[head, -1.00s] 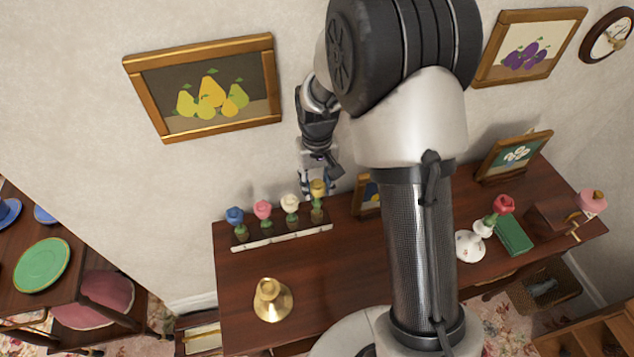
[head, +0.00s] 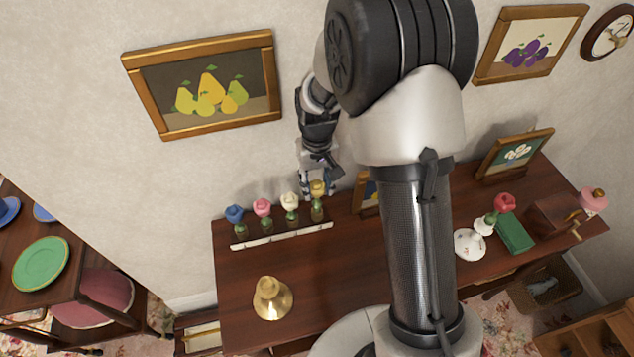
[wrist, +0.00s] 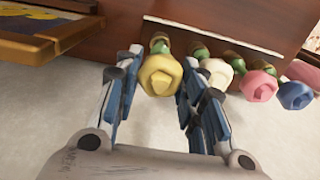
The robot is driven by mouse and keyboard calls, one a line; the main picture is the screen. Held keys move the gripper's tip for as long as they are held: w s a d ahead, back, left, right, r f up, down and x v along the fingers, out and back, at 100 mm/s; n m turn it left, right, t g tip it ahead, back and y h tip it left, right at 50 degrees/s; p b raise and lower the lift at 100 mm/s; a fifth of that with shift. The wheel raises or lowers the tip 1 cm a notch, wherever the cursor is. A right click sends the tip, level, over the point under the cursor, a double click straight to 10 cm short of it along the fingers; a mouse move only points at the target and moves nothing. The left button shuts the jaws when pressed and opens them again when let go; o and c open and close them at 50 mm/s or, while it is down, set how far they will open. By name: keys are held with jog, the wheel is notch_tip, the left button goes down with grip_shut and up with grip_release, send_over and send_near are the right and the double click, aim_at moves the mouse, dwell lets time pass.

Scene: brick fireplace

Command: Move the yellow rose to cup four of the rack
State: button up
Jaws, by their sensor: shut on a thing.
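The yellow rose (head: 318,188) stands upright at the right end of the rack (head: 282,237) in the head view. It also shows in the wrist view (wrist: 160,75), with its green stem pointing toward the rack. Blue (head: 234,215), pink (head: 262,208) and white (head: 290,200) roses stand in line to its left. My gripper (wrist: 160,60) has its blue-padded fingers on either side of the yellow rose and is shut on it. In the head view my gripper (head: 316,186) comes down from above. Whether the stem's base rests in its cup is hidden.
A brass bell-like object (head: 272,300) stands in front of the rack on the brown desk (head: 325,265). A small framed picture (head: 366,192) stands right of the rack. The wall is close behind.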

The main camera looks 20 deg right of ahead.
jog(key=shift+f+b, duration=0.9)
jog(key=shift+f, duration=0.65)
jog(key=o, duration=1)
notch_tip(320, 180, up, 12)
jog(key=shift+f, duration=0.15)
jog(key=shift+r, duration=0.2)
